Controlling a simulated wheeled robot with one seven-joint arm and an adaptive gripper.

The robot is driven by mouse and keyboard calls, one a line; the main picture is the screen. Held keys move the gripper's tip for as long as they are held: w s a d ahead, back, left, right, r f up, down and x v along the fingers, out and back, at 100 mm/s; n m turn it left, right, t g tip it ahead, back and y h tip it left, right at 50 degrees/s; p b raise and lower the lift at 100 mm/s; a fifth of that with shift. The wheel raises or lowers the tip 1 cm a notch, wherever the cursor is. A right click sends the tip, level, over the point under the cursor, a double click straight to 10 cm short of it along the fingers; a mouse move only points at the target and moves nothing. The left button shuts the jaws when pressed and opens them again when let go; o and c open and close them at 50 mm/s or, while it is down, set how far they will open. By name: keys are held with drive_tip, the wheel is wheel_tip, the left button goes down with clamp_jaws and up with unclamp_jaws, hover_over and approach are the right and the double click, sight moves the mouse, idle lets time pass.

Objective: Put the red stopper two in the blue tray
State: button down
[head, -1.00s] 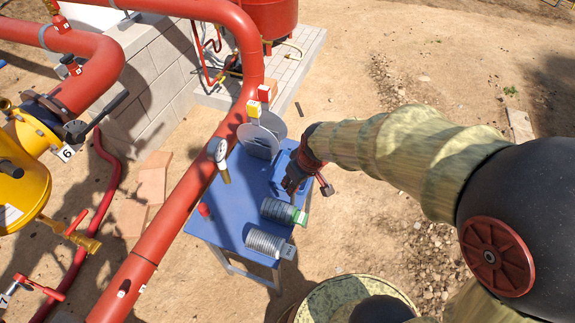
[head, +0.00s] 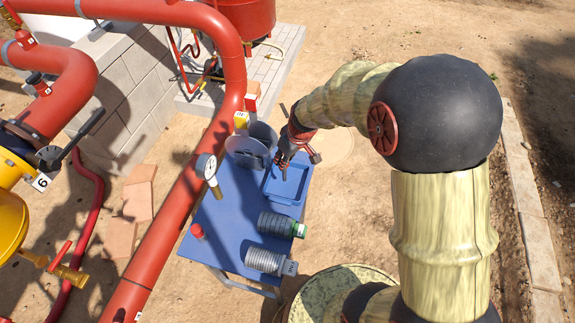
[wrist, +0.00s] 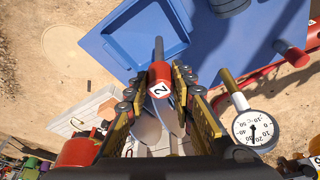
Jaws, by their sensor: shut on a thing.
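My gripper (wrist: 160,88) is shut on the red stopper two (wrist: 160,76), a red cap with a white "2" label and a grey stem, in the wrist view. The stem points toward the blue tray (wrist: 130,32) and overlaps its near rim in that picture. In the head view the tray (head: 287,184) lies on the blue table, and my gripper (head: 284,158) is at its far left corner. The stopper is hard to make out there. I cannot tell its height above the tray.
On the blue table (head: 228,212) stand a dial gauge (head: 208,172), grey discs (head: 245,148), another red-capped stopper (head: 197,232) and two ribbed grey cylinders (head: 272,223). A large red pipe (head: 185,195) runs along the table's left side. Sandy ground is open to the right.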

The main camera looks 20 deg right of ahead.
drive_tip(key=w+d+f+b, duration=0.1)
drive_tip(key=w+d+f, duration=0.1)
drive_tip(key=f, duration=0.6)
drive_tip(key=shift+w, duration=0.7)
drive_tip(key=shift+f, duration=0.1)
drive_tip(key=shift+f, duration=0.15)
drive_tip(key=c, duration=1.6)
unclamp_jaws()
drive_tip(key=shift+o, duration=0.3)
